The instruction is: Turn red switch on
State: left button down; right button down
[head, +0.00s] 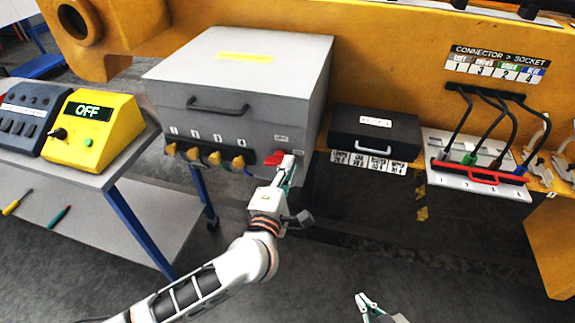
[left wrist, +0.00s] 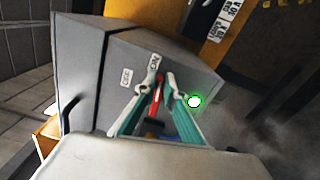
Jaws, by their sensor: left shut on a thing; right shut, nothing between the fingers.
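The red switch (head: 274,158) sits at the right end of the front of a grey cabinet (head: 215,130). My left gripper (head: 289,163) is at the switch in the head view, with its fingers closed on it. In the left wrist view the red switch handle (left wrist: 158,90) stands between the two fingers of my left gripper (left wrist: 158,82). Its end points toward the "ON" label (left wrist: 154,62); the "OFF" label (left wrist: 126,76) is to the left. A round lamp (left wrist: 194,101) glows green beside the right finger. My right gripper (head: 364,303) is shut and empty at the bottom edge.
Several yellow knobs (head: 214,158) line the cabinet front left of the switch. A yellow box reading "OFF" (head: 93,130) stands on a table at the left. A black case (head: 375,135) and a cable panel (head: 480,180) are at the right. The floor below is free.

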pick_arm(q)
jog(key=shift+a+f+m, duration=0.2)
jog(key=shift+f+m, duration=0.3)
jog(key=shift+m, duration=0.4)
jog(key=shift+w, duration=0.1)
jog(key=c, duration=2.1)
grip_release()
jog(key=shift+a, duration=0.1)
jog(key=shift+c, duration=0.2)
jog(key=shift+r, duration=0.15)
jog(key=v, duration=1.2)
